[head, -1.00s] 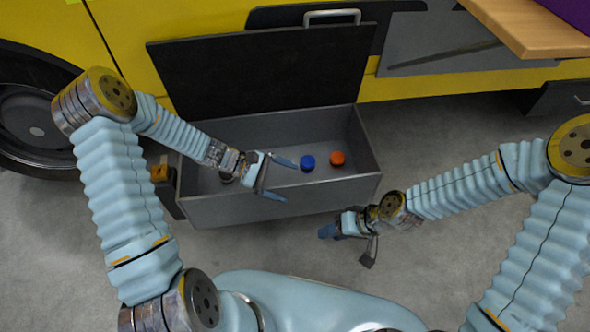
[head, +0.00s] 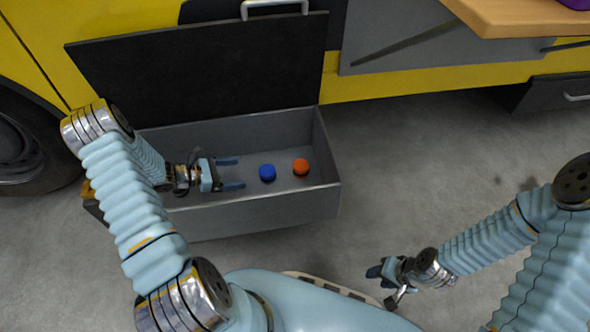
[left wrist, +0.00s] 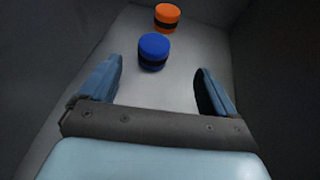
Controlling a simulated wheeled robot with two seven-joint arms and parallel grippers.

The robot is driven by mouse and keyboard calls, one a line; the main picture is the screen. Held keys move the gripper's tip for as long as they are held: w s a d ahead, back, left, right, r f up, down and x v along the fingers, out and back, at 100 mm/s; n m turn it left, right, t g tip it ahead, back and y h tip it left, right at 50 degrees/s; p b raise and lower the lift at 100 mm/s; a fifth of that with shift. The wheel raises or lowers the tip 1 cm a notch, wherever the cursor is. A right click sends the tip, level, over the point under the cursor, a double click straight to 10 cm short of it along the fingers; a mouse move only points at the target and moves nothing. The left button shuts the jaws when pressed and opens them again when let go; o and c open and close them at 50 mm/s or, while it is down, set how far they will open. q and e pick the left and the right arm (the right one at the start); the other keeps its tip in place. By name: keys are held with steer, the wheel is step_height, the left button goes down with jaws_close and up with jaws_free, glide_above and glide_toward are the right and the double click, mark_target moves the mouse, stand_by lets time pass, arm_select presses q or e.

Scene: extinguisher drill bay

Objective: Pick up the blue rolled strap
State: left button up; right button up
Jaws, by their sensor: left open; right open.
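The blue rolled strap (head: 267,172) is a short cylinder with a dark band, lying on the floor of the open grey box (head: 265,213). In the left wrist view the blue strap (left wrist: 154,51) is just beyond the fingertips, nearer the left finger. My left gripper (head: 238,173) is inside the box, open and empty, with its fingers pointing right toward the blue strap. It also shows in the left wrist view (left wrist: 160,84). My right gripper (head: 384,285) is open and empty over the floor, outside the box to the right.
An orange rolled strap (head: 301,167) lies just right of the blue one; it also shows in the left wrist view (left wrist: 167,15). The box's dark lid (head: 200,72) stands open behind. A wooden shelf (head: 520,16) juts out at upper right. Floor right of the box is clear.

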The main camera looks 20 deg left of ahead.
mark_target(273, 171)
arm_select(q)
steer(key=shift+w+d+f, duration=0.25)
steer(key=shift+w+f, duration=0.1)
steer(key=shift+f, duration=0.1)
steer(key=shift+w+d+f, duration=0.2)
steer(key=shift+w+f, duration=0.15)
steer(key=shift+f, duration=0.1)
steer(key=x, duration=0.6)
steer(key=shift+w+d+f+b, duration=0.1)
steer(key=shift+w+d+b, duration=0.05)
steer(key=shift+b, duration=0.25)
steer(key=b+x, duration=0.1)
steer(key=x, duration=0.5)
steer(key=shift+f, duration=0.15)
steer(key=c, duration=1.2)
arm_select(e)
steer(key=shift+w+d+f, duration=0.1)
steer(key=shift+d+f, duration=0.3)
steer(key=shift+f, duration=0.25)
steer(key=shift+d+f, duration=0.35)
steer(key=shift+f, duration=0.25)
